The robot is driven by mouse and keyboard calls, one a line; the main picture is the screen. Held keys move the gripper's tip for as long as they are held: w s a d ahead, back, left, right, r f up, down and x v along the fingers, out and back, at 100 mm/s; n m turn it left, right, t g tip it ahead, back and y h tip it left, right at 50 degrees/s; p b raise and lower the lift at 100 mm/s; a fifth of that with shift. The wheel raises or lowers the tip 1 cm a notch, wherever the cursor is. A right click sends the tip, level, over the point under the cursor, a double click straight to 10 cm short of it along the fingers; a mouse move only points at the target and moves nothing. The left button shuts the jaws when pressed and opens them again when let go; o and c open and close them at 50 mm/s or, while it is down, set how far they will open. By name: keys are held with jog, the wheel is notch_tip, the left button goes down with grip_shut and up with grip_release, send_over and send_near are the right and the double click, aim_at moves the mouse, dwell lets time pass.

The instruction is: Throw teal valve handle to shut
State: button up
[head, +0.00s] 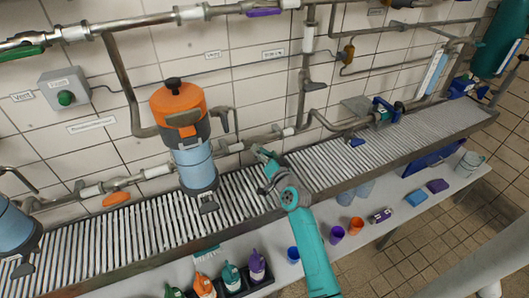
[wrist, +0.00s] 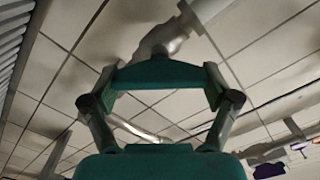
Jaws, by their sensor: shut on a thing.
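The teal valve handle (wrist: 160,74) spans the wrist view as a broad bar. A pale valve body on the pipe (wrist: 165,40) is just behind it. My gripper (wrist: 160,100) is shut on the handle, with a dark finger at each end of the bar. In the head view my gripper (head: 268,178) is at the lower wall pipe, above the slatted conveyor. The handle (head: 265,154) is a small teal patch there, partly hidden by my gripper. Its exact angle to the pipe is hard to tell.
An orange-and-blue canister (head: 196,158) stands close left of my arm. An orange handle (head: 117,199) is farther left on the pipe. The slatted roller conveyor (head: 120,232) runs below. Cups, blocks and a dark tray of bottles (head: 235,288) are on the front shelf.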

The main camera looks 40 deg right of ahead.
jog(key=m, duration=0.5)
jog(key=shift+d+f+m, duration=0.1)
jog(key=shift+d+m, duration=0.05)
jog(key=shift+m, duration=0.15)
jog(key=shift+f+m, duration=0.1)
jog(key=shift+m, duration=2.2)
jog(key=o, duration=0.9)
jog(key=shift+s, duration=0.1)
jog(key=v, duration=1.2)
